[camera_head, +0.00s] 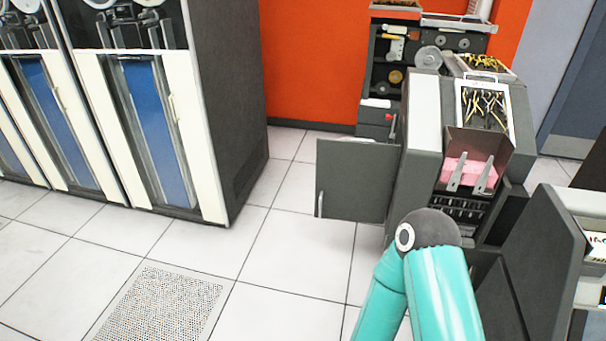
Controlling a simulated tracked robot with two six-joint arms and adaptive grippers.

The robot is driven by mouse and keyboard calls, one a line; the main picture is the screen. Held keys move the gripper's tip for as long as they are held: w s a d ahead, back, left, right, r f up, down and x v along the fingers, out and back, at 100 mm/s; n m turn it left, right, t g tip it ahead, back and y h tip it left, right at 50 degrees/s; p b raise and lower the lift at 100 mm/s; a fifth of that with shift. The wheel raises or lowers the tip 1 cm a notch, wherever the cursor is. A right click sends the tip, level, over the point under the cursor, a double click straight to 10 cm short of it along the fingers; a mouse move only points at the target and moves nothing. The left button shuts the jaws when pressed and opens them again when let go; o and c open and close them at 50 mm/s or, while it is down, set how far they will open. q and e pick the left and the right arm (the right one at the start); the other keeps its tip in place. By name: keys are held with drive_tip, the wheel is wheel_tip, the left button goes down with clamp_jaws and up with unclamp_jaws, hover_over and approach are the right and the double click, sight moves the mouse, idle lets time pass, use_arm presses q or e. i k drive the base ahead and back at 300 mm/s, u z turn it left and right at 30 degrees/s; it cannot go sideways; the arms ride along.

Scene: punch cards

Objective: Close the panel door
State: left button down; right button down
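The panel door (358,182) is a flat dark grey panel with a pale top edge. It stands swung open to the left of the dark grey punch-card machine (425,110), reaching out over the floor. A narrow light strip, possibly a handle, runs down its left edge. A teal arm of mine with a dark joint rises from the bottom, in front of the machine's lower part and below the door. No gripper fingers show in the head view. The arm hides the lower front of the machine and whatever lies behind the joint.
Tall tape cabinets (150,110) with blue windows stand on the left. Pale floor tiles (285,250) lie clear between them and the door, with a perforated tile (165,305) at the front. A dark grey unit (540,255) stands at the right. An orange wall (315,65) closes the back.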

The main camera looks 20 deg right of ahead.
sight(354, 180)
drive_tip(key=i, duration=1.2)
drive_tip(key=z, duration=0.05)
